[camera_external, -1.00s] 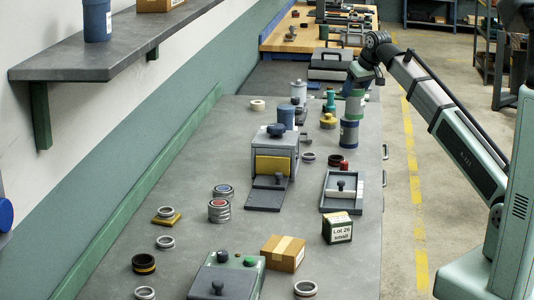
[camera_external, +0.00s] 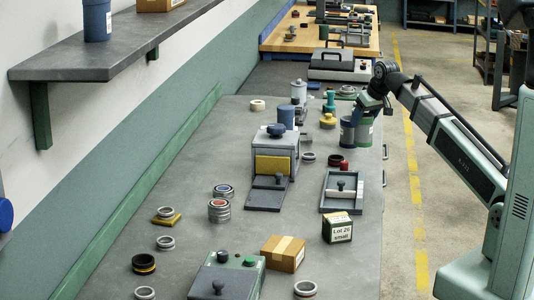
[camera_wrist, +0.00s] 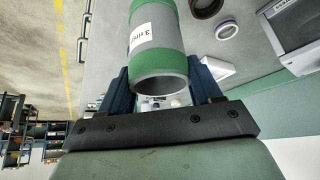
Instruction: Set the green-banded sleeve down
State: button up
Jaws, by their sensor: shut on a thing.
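The green-banded sleeve (camera_external: 365,131) is a grey tube with green bands, upright near the right edge of the bench. It fills the top middle of the wrist view (camera_wrist: 158,45), where a white label shows on it. My gripper (camera_external: 370,107) is shut on it, with a blue finger on each side. I cannot tell whether the two touch, or whether the held sleeve's lower end rests on the bench.
A dark red ring (camera_external: 335,160) and a tray with a knob (camera_external: 341,188) lie nearer the camera. A grey ring (camera_external: 308,157) and a grey machine with a yellow panel (camera_external: 275,152) are to the left. A yellow-based part (camera_external: 327,121) stands behind. The bench edge drops off close on the right.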

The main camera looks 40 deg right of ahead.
aim_at(363, 134)
jog(key=shift+f, duration=3)
jog(key=shift+f, duration=0.15)
jog(key=o, duration=1.4)
jog(key=shift+c, duration=0.2)
jog(key=shift+r, duration=0.2)
jog(key=v, duration=1.2)
